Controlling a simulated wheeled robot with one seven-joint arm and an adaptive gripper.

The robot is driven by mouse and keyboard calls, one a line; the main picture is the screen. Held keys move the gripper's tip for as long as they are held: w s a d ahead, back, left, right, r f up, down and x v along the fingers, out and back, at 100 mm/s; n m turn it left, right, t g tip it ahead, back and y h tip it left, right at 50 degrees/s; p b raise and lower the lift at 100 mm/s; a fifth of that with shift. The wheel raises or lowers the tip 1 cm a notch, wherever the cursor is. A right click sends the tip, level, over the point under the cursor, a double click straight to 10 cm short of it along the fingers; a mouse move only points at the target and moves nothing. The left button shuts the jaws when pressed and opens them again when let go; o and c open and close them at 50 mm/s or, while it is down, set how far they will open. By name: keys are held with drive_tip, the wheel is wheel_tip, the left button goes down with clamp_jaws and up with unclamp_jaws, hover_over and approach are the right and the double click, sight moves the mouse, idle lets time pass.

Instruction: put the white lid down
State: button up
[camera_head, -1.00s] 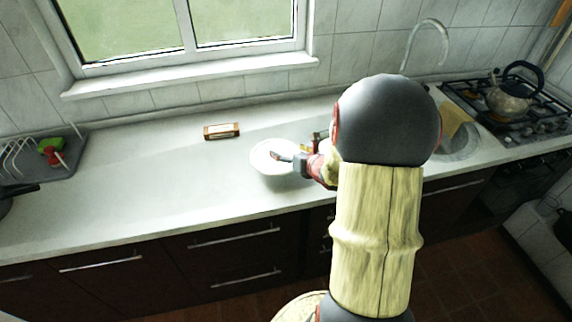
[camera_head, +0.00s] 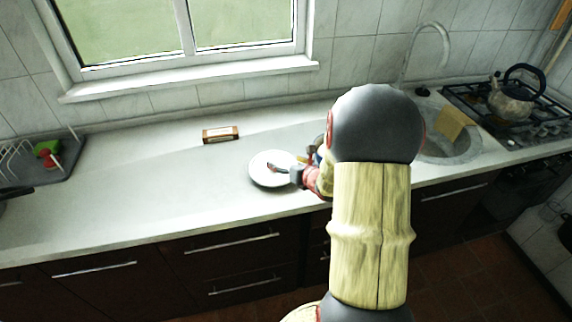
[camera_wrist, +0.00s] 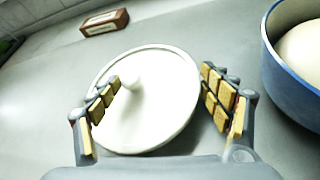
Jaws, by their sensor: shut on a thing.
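The white lid (camera_head: 262,163) is round and pale with a small knob. It is over the worktop at the middle of the head view, near the front edge. In the wrist view the lid (camera_wrist: 158,118) is between the two fingers of my gripper (camera_wrist: 160,92). The left finger overlaps the lid near the knob, and the right finger is beside the right rim. My gripper (camera_head: 284,171) is shut on the lid. The lid looks level and at or very close to the worktop; I cannot tell if it touches.
A blue pot (camera_wrist: 290,90) with a pale round thing inside stands right of the lid. A small brown box (camera_head: 220,134) lies behind it. A dish rack (camera_head: 40,160) is at far left; the sink and a kettle (camera_head: 510,98) are at right. The worktop left of the lid is clear.

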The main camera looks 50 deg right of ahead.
drive_tip(key=shift+f+b, duration=0.3)
drive_tip(key=shift+f, duration=0.05)
drive_tip(key=o, duration=1.3)
drive_tip(key=shift+c, duration=0.2)
